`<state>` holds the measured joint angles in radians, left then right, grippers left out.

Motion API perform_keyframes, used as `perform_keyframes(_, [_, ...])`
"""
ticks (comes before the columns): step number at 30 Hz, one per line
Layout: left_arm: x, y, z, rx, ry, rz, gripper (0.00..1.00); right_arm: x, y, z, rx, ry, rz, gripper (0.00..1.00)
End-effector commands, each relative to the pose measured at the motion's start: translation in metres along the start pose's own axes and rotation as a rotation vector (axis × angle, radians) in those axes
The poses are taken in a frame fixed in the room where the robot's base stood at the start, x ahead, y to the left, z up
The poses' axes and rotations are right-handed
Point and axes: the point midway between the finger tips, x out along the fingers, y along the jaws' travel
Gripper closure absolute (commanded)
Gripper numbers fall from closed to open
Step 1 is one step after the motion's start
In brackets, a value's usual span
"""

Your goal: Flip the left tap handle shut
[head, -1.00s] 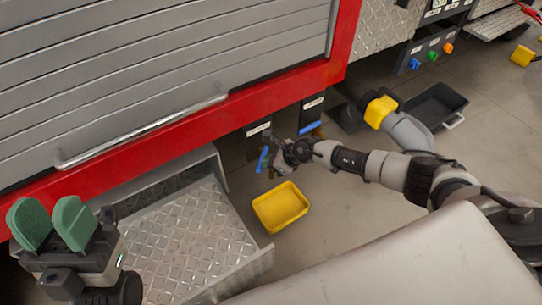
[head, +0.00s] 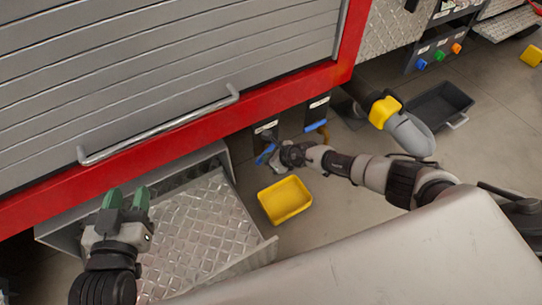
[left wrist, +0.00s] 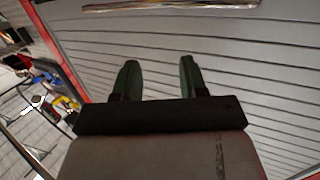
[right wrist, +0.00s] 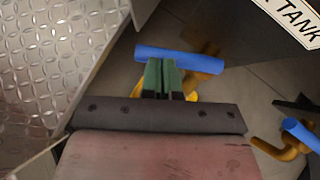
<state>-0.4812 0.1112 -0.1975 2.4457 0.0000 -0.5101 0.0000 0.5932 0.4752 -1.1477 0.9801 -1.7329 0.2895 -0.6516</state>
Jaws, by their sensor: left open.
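The left tap has a blue bar handle (head: 265,154), under the red-edged body. In the right wrist view this handle (right wrist: 180,59) lies nearly crosswise over a brass tap body (right wrist: 207,62), just beyond my right fingertips. My right gripper (right wrist: 161,78) has its green fingers together with nothing visible between them; whether they touch the handle is unclear. In the head view the right gripper (head: 280,157) partly hides the left tap. The right tap's blue handle (head: 316,125) also shows in the right wrist view (right wrist: 302,134). My left gripper (head: 127,198) is open and empty, far left.
A yellow tray (head: 285,200) sits on the floor below the taps. A tread-plate step (head: 205,225) stands to the left. A grey hose with yellow collar (head: 384,110) and a black bin (head: 440,105) are at right. A rail (head: 160,125) crosses the shutter.

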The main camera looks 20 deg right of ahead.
Motion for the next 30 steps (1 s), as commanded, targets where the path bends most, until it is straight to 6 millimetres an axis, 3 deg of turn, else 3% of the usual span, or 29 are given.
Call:
perform_keyframes(10, [-0.007, -0.004, 0.021, 0.002, -0.170, -0.010, 0.57, 0.009, 0.006, 0.009, 0.000, 0.000, 0.005, 1.00])
perform_keyframes(30, [-0.007, -0.004, 0.024, 0.002, -0.189, -0.012, 0.57, 0.018, 0.006, 0.017, 0.000, 0.000, 0.003, 1.00])
